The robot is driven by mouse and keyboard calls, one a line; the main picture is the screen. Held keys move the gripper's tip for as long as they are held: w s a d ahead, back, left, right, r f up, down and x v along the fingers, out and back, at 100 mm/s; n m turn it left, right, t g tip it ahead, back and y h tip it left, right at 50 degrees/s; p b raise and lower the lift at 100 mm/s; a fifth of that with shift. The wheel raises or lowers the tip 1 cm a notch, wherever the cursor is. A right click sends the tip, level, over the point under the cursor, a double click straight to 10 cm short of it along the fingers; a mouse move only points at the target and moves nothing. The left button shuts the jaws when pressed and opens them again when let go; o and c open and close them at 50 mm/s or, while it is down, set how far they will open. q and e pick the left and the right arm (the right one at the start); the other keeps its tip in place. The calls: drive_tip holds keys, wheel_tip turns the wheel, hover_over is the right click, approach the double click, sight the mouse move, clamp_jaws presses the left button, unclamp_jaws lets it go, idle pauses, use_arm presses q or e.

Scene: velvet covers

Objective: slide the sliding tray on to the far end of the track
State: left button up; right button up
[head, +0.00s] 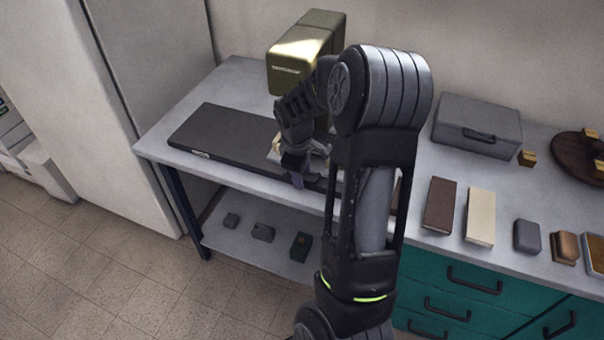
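A long dark flat track (217,132) lies along the left part of the grey table. Its right part is hidden behind my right arm. My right gripper (294,171) is low over the front edge of the track, right of its middle. A small pale part (273,152), possibly the sliding tray, shows beside the gripper, mostly covered by it. I cannot tell whether the fingers are closed on it or touching it. My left gripper is not in view.
An olive-gold machine (291,66) stands behind the track. A grey case (478,122), a brown box (440,204), a cream box (481,216) and smaller items occupy the right side. Small blocks lie on the lower shelf (226,247). The table's left end (160,137) is bare.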

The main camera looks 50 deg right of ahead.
drive_tip(key=shift+r, duration=0.1)
wheel_tip(320, 180, up, 8)
drive_tip(key=a, duration=0.1)
drive_tip(key=shift+s+a+f+b, duration=0.2)
drive_tip(key=shift+f+b, duration=0.05)
drive_tip(key=shift+b, duration=0.1)
idle(0.4)
